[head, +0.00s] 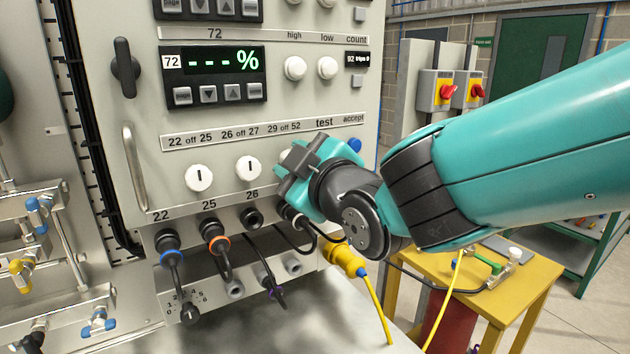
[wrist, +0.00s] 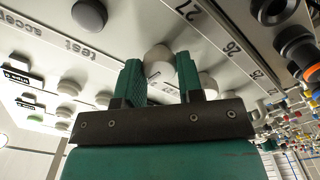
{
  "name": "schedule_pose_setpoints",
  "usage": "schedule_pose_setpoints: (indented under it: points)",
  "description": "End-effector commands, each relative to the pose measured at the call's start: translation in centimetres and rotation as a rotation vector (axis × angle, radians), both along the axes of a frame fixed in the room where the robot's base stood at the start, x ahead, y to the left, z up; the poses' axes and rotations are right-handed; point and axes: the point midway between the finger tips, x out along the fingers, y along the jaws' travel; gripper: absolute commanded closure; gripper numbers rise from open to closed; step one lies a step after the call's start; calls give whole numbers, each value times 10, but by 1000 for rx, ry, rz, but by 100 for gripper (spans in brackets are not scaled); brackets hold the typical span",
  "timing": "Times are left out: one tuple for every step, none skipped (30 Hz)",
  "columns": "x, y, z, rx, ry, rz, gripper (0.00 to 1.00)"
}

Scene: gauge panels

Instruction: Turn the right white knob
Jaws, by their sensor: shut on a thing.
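The right white knob (head: 285,155) is on the grey panel, mostly hidden behind my gripper (head: 294,166) in the head view. In the wrist view the knob (wrist: 159,58) shows between the two green fingertips of my gripper (wrist: 160,76), with a dark mark on its face. The gripper is shut on it. Two more white knobs, the left one (head: 199,178) and the middle one (head: 248,168), sit to its left with their black marks upright. In the wrist view a neighbouring white knob (wrist: 206,86) is partly behind the right finger.
Cable plugs, one blue-ringed (head: 168,244) and one orange-ringed (head: 212,234), stick out below the knobs. A metal handle (head: 133,168) stands at the panel's left. A yellow connector (head: 345,259) hangs below my gripper. A yellow table (head: 500,290) stands at the right.

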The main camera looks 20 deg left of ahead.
Motion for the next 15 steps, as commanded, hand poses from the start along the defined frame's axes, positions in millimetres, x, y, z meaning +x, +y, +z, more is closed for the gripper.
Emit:
schedule_pose_setpoints:
  points:
    - [0, 0, -3, -15, -21, -1, 89]
    - [0, 0, -3, -26, -33, -1, 89]
    - [0, 0, -3, -39, -49, -1, 89]
    - [0, 0, -3, -49, -59, -1, 89]
    - [0, 0, -3, -58, -69, -1, 89]
    - [0, 0, -2, -68, -81, -1, 89]
    - [0, 0, -2, -75, -89, -1, 89]
    - [0, 0, -2, -80, -95, -1, 89]
    - [0, 0, -1, -88, -104, -1, 89]
    - [0, 0, -1, -92, -109, -1, 89]
    - [0, 0, -1, -96, -113, -1, 89]
    - [0, 0, -1, -99, -118, -1, 89]
    - [0, 0, -1, -103, -120, 0, 89]
    - [0, 0, 0, -105, -123, 0, 89]
    - [0, 0, 0, -108, -125, -1, 89]
